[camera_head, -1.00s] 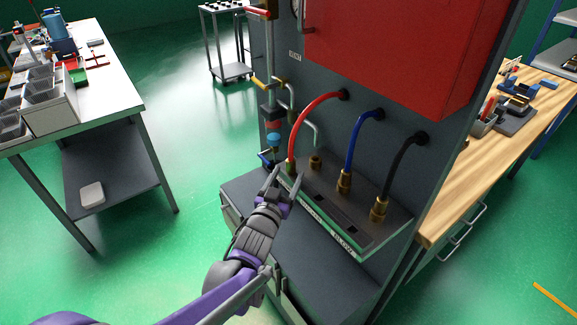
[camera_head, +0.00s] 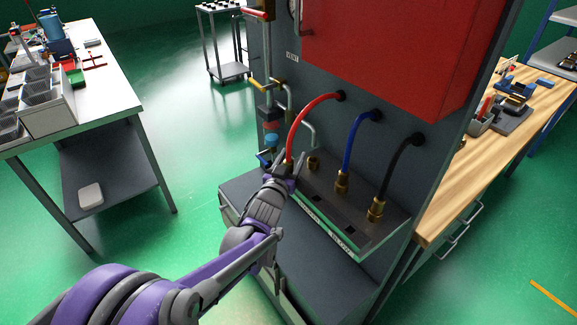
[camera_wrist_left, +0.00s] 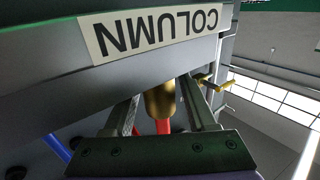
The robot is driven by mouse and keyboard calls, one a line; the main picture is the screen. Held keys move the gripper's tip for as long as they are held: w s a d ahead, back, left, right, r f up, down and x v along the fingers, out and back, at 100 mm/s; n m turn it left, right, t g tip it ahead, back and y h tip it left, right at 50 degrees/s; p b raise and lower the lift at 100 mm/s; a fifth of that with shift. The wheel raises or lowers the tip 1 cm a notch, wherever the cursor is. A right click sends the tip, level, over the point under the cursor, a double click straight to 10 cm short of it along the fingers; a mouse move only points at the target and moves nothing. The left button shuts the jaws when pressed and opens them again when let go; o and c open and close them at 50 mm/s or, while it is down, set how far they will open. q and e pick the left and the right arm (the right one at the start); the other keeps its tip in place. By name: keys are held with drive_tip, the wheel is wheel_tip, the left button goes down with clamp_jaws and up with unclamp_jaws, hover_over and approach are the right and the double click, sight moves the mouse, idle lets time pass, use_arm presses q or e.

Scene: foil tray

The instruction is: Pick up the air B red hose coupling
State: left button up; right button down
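In the head view my left gripper (camera_head: 284,165) is at the hose's lower end and mostly hides the coupling. In the left wrist view my left gripper (camera_wrist_left: 160,108) has its fingers apart on either side of the coupling. Small gaps seem to show; contact cannot be told. My right gripper is not in view.
A blue hose (camera_head: 353,146) and a black hose (camera_head: 391,172) with brass couplings stand to the right on the ledge. A COLUMN label (camera_wrist_left: 155,30) marks the ledge edge. Pipes with valves (camera_head: 268,112) rise behind.

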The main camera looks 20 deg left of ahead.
use_arm(q)
clamp_jaws()
drive_tip(key=shift+r, duration=0.15)
wheel_tip(320, 180, up, 15)
drive_tip(key=p, duration=0.4)
idle(0.8)
